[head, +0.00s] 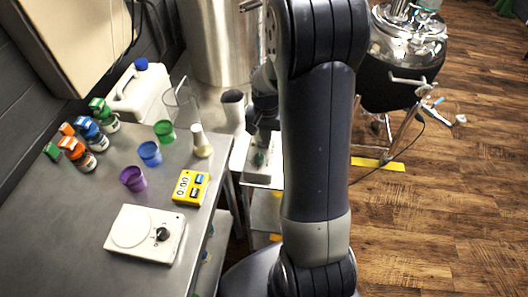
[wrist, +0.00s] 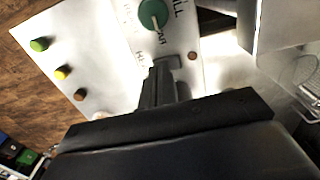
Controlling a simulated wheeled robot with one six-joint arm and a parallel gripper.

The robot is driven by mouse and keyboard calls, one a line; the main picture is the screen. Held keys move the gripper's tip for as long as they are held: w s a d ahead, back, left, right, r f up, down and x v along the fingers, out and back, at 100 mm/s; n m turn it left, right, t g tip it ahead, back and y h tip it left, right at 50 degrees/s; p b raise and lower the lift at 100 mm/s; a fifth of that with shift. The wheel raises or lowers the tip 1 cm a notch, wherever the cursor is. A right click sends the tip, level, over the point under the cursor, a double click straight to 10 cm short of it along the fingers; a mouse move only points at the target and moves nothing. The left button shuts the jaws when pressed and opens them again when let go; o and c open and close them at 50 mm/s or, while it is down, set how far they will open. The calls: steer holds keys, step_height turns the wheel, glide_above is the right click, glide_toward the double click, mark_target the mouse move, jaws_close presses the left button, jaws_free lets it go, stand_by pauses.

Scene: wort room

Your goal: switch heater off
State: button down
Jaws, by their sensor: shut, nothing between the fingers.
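A white control panel (wrist: 105,75) shows in the wrist view, with a green rotary knob (wrist: 153,13) at the top and partly hidden lettering that seems to begin "HEA" beside my fingertips. My gripper (wrist: 165,68) is shut and empty, its tips over the panel just below the green knob. I cannot tell whether they touch the panel. A heater switch may lie behind the fingers; none shows clearly. In the head view the panel (head: 263,178) is partly hidden by my arm, and my gripper cannot be made out clearly.
Green (wrist: 39,44), yellow (wrist: 62,72) and brownish (wrist: 81,95) buttons line the panel's left side. The steel bench (head: 60,215) holds a white device with a black knob (head: 145,234), a yellow meter (head: 190,188), cups and bottles. A steel tank (head: 218,45) stands behind.

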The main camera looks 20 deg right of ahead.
step_height(320, 180, up, 6)
steer(key=p, duration=0.4)
steer(key=shift+r, duration=0.15)
stand_by(0.3)
step_height(320, 180, down, 7)
steer(key=b, duration=0.5)
steer(key=shift+r, duration=0.1)
steer(key=shift+r, duration=0.1)
